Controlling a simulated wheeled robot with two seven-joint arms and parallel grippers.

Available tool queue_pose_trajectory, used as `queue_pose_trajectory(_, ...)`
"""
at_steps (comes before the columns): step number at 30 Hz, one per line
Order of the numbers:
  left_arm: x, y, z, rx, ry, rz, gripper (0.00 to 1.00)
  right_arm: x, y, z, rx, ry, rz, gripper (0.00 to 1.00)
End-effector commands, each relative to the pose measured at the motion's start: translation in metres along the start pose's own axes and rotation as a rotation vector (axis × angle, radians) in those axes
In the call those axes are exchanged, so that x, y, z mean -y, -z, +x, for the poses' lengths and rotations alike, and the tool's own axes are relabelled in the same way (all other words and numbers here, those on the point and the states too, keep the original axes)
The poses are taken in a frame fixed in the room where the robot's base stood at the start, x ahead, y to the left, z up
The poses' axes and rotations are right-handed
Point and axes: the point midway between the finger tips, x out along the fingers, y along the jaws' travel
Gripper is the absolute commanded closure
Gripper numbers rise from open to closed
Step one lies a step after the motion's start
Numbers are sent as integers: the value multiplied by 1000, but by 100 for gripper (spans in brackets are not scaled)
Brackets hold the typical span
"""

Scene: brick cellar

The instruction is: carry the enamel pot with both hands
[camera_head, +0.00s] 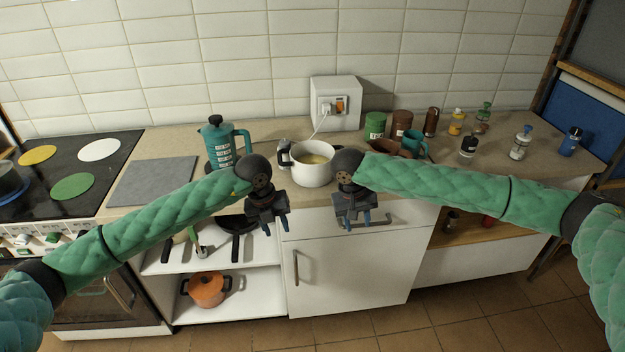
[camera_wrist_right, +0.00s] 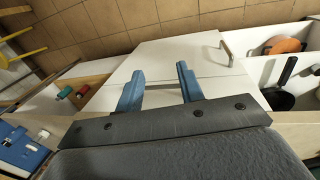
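The white enamel pot (camera_head: 312,176) stands upright on the countertop near its front edge, with a yellowish content inside. A dark handle shows on its left side; its right side is partly hidden behind my right wrist. My left gripper (camera_head: 273,229) hangs in front of the counter, lower left of the pot, with fingers pointing down, apart and empty. My right gripper (camera_head: 357,225) hangs in front of the counter, lower right of the pot. In the right wrist view its blue fingers (camera_wrist_right: 159,85) are apart with nothing between them. Neither gripper touches the pot.
A teal coffee pot (camera_head: 218,145) stands left of the enamel pot. A white socket box (camera_head: 337,90) stands behind it. Brown bowls (camera_head: 388,147) and a teal mug (camera_head: 414,144) stand to the right. A grey board (camera_head: 153,181) lies beside the stove. An orange pot (camera_head: 207,290) sits below.

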Motion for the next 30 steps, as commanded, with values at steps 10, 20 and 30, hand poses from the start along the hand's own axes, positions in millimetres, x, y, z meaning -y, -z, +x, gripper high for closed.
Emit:
queue_pose_trajectory(10,0,0,0,0,0,0,62,0,2,-65,-1,3,0,62)
queue_pose_trajectory(20,0,0,0,0,0,0,62,-1,3,-108,1,1,0,62)
queue_pose_trajectory(30,0,0,0,0,0,0,62,-1,3,-114,1,1,0,62)
